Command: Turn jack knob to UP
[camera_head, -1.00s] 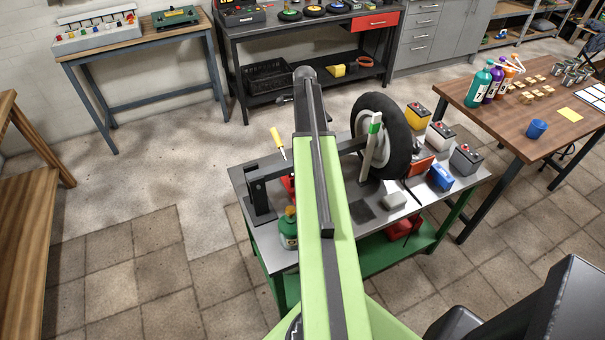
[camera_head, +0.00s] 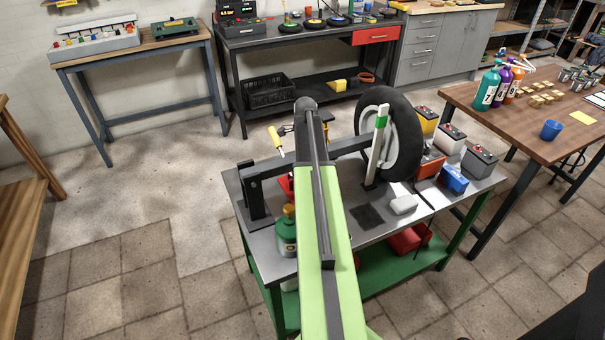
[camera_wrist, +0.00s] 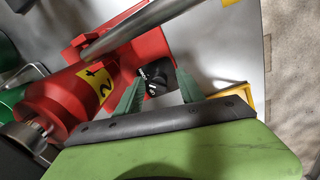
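A red jack (camera_wrist: 55,105) with a yellow label fills the left of the wrist view, with a grey metal bar across it. Its black knob (camera_wrist: 156,76) with white markings sits on a red part beside the body. My gripper (camera_wrist: 160,84) has two green fingers spread apart, one on each side of the knob. I cannot tell whether they touch it. In the head view only a red piece of the jack (camera_head: 286,187) shows left of my arm, which hides the rest and my gripper.
The jack is on a grey-topped workbench (camera_head: 365,232). A green bottle (camera_head: 287,235) stands near its left front, and a wheel (camera_head: 403,140) on a stand is to the right. A yellow-handled tool (camera_head: 275,138) sticks up behind. A wooden table (camera_head: 535,135) stands farther right.

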